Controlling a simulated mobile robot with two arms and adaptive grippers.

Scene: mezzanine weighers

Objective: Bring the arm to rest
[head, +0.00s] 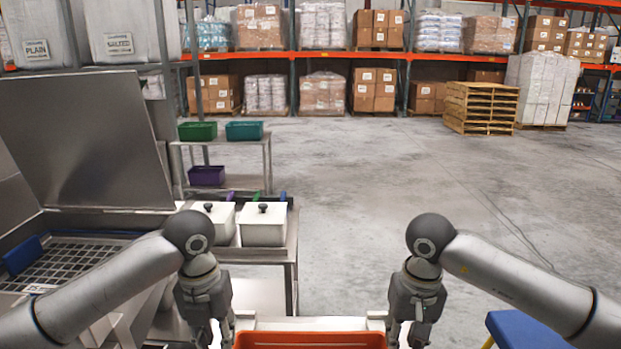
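My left gripper (217,334) hangs pointing down at the bottom of the head view, just left of an orange tray. My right gripper (407,334) hangs in a like pose just right of it. The fingertips of both run to the lower picture edge, so their opening and any contact are unclear. The orange tray (310,341) lies between the grippers and is cut off by the picture's bottom edge. A white edge shows behind it. Both of my arms come in from the lower corners and bend at dark round joints.
A steel bench on the left carries white lidded bins (263,224) and a raised steel lid (85,140). A shelf behind holds green (197,131), teal (244,131) and purple (206,176) tubs. A blue-topped surface (525,330) is lower right. The floor beyond is open.

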